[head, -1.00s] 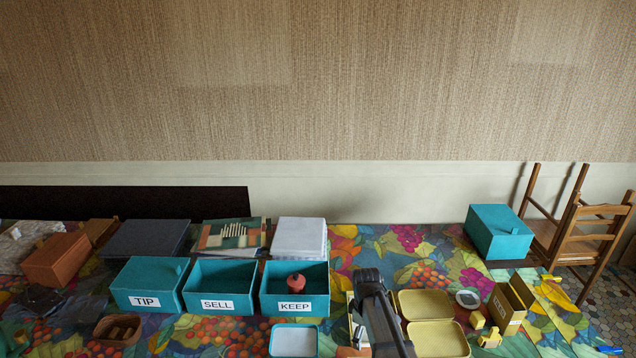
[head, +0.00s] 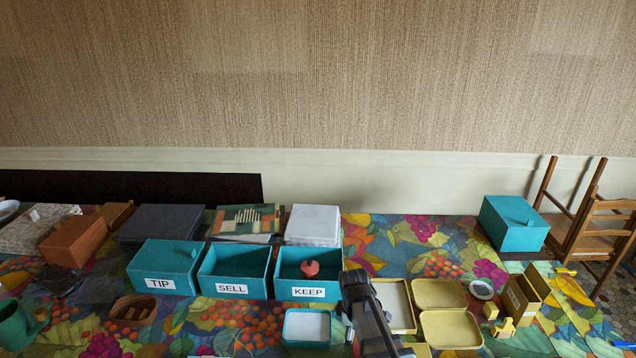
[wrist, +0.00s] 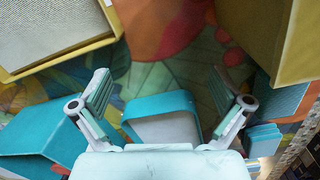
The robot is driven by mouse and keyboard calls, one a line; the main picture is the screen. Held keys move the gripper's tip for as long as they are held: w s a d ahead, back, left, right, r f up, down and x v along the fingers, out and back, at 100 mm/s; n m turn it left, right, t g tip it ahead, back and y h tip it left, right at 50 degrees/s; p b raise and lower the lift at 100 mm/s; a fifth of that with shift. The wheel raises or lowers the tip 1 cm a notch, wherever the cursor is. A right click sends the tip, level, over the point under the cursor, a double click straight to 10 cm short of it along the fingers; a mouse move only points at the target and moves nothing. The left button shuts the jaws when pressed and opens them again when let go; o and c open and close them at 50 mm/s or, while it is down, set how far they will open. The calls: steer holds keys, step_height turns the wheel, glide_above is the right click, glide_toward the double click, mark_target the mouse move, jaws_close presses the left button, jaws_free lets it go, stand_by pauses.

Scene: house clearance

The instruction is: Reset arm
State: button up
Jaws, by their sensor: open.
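My gripper (wrist: 162,88) is open in the wrist view, its two fingers spread with nothing between the pads. A small teal tray with a pale inside (wrist: 165,125) lies below and beyond it, framed by the fingers and apart from them. The same kind of tray shows in the head view (head: 307,327), just left of my dark arm. In the head view my arm stands in front of the open yellow tins, and the fingers cannot be made out there.
Teal boxes labelled TIP (head: 160,284), SELL (head: 232,289) and KEEP (head: 309,292) stand left of my arm. TIP is lidded; KEEP holds a red object (head: 310,269). Right are yellow tins (head: 451,329), a yellow box (head: 522,296), a lidded teal box (head: 513,224) and a wooden chair (head: 590,220).

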steer(key=shift+n, duration=0.8)
steer(key=shift+s+a+r, duration=0.3)
steer(key=shift+s+a, duration=0.35)
steer(key=shift+s, duration=0.1)
steer(key=shift+s+a+r, duration=0.3)
steer(key=shift+s+a, duration=0.35)
steer(key=shift+s, duration=0.1)
steer(key=shift+s+d+f, duration=0.1)
